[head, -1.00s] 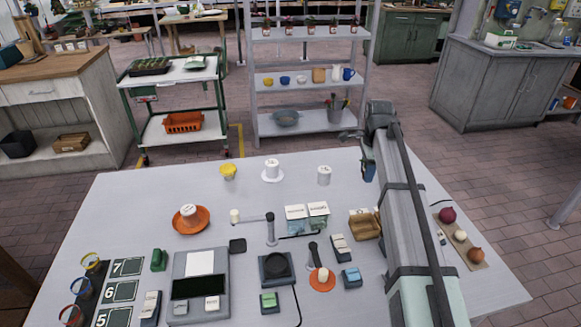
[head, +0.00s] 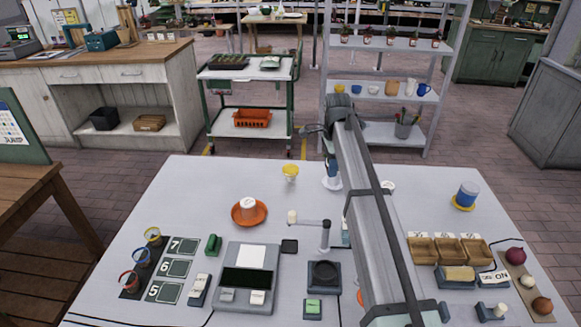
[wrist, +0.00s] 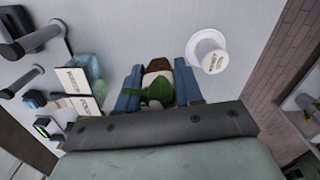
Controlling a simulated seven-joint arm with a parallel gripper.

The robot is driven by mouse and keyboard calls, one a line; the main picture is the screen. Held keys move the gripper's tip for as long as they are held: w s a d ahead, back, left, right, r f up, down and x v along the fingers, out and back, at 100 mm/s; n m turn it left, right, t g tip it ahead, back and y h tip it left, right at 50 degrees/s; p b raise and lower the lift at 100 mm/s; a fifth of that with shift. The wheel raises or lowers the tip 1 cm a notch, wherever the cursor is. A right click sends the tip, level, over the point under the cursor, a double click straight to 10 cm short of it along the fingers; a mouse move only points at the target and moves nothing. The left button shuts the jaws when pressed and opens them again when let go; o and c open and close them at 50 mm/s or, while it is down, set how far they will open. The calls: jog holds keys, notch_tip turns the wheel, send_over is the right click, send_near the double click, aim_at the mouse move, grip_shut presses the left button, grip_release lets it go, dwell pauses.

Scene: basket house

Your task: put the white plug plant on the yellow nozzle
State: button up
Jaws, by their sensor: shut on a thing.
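My gripper (wrist: 158,92) is shut on a small plant with green leaves (wrist: 155,88) and white and brown parts, seen between its blue fingers in the wrist view. In the head view, my gripper (head: 331,165) is at the table's back, near a white pot largely hidden by my arm. A yellow cup-like piece (head: 290,170) stands at the back edge, left of my gripper. A pale yellow tip (head: 292,216) ends a swing arm nearer the front. I cannot tell which is the nozzle.
A scale (head: 247,280), wooden trays (head: 422,250) and a blue pot (head: 467,194) are on the table. The back left tabletop is clear.

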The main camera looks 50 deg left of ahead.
jog(key=s+a+r, duration=0.1)
jog(key=s+a, duration=0.1)
jog(key=a, duration=0.5)
jog(key=s+a+r, duration=0.2)
jog(key=a, duration=0.4)
jog(key=m, duration=0.2)
send_over(290, 166)
jog(key=shift+f, duration=4.65)
jog(key=shift+f, duration=0.1)
jog(key=o, duration=1)
notch_tip(290, 166, up, 12)
